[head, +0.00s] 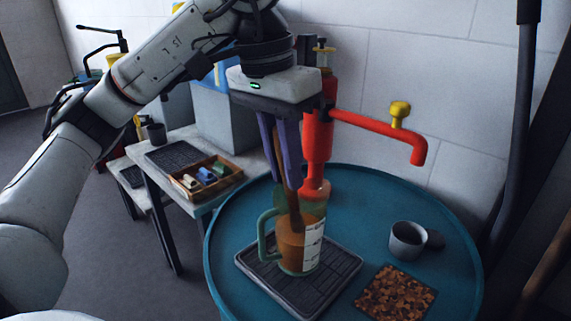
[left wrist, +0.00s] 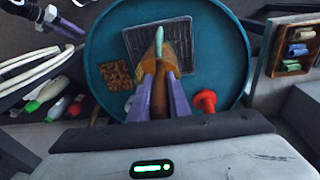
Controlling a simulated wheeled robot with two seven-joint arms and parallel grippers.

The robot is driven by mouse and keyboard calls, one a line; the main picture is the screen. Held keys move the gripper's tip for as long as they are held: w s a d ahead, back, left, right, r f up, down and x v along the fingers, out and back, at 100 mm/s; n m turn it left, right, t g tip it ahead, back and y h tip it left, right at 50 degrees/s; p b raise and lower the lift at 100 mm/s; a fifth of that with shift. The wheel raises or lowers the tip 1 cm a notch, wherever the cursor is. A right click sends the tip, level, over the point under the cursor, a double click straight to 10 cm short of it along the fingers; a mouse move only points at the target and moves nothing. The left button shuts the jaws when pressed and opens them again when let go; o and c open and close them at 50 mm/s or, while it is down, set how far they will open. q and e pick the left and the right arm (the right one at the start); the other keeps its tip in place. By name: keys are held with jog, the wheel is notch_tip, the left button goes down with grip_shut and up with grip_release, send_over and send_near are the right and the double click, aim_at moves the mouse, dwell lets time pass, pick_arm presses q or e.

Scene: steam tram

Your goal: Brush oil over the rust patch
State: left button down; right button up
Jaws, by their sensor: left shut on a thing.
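My left gripper (head: 281,180) points down above the round teal table, its purple fingers shut on a brown brush (head: 294,205). The brush reaches down into a clear jug (head: 312,250) with a green handle and brown oil; its lower end is hard to make out. The jug stands upright on a dark ribbed mat (head: 320,292). The rust patch (head: 395,292), a mottled brown square, lies right of the mat. My right gripper (left wrist: 68,27) seems to show small at the upper left there.
A red pump (head: 318,130) with a spout and yellow knob stands behind the jug. A grey cup (head: 407,240) stands behind the rust patch. A side table at left holds a wooden tray (head: 236,178) of small coloured items. The teal table (head: 222,235) has bare room around its rim.

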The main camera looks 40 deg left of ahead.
pick_arm(q)
notch_tip(320, 180, up, 3)
jog(key=p, duration=0.2)
jog(key=shift+r+p, duration=0.15)
jog(key=shift+p, duration=0.2)
notch_tip(320, 180, up, 5)
jog(key=p, duration=0.5)
send_over(286, 199)
jog(key=shift+f, duration=0.2)
jog(key=shift+r, duration=4.25)
jog(key=shift+s+f, duration=0.1)
